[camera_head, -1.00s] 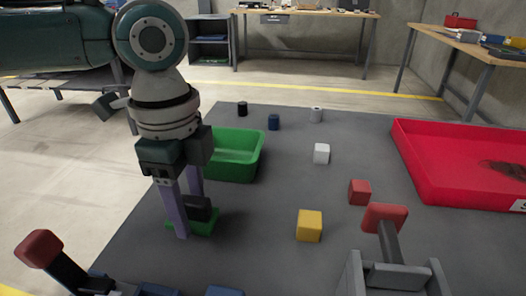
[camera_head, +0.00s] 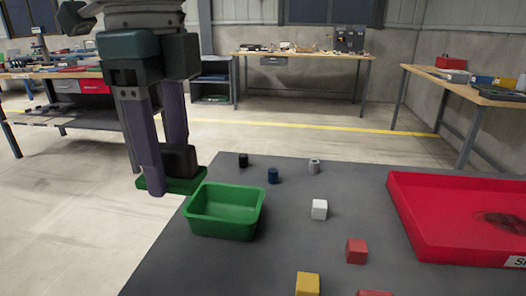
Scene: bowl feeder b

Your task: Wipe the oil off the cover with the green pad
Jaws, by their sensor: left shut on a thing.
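The green pad (camera_head: 183,187) is a flat green plate with a black block (camera_head: 180,161) on top. My left gripper (camera_head: 166,180) is shut on the pad's black block, its two purple-grey fingers on either side, and holds the pad in the air left of the green bin. A dark reddish-brown patch (camera_head: 505,221) lies in the wide red tray (camera_head: 410,217) at the right, cut by the frame edge. I cannot tell whether this tray is the cover or whether the patch is oil. My right gripper is out of view.
The open green bin (camera_head: 228,232) stands on the grey table (camera_head: 270,275). Black (camera_head: 243,160), blue (camera_head: 273,176) and grey (camera_head: 314,166) cylinders stand behind it. White (camera_head: 319,209), red (camera_head: 356,251) and yellow (camera_head: 307,284) cubes lie between bin and tray.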

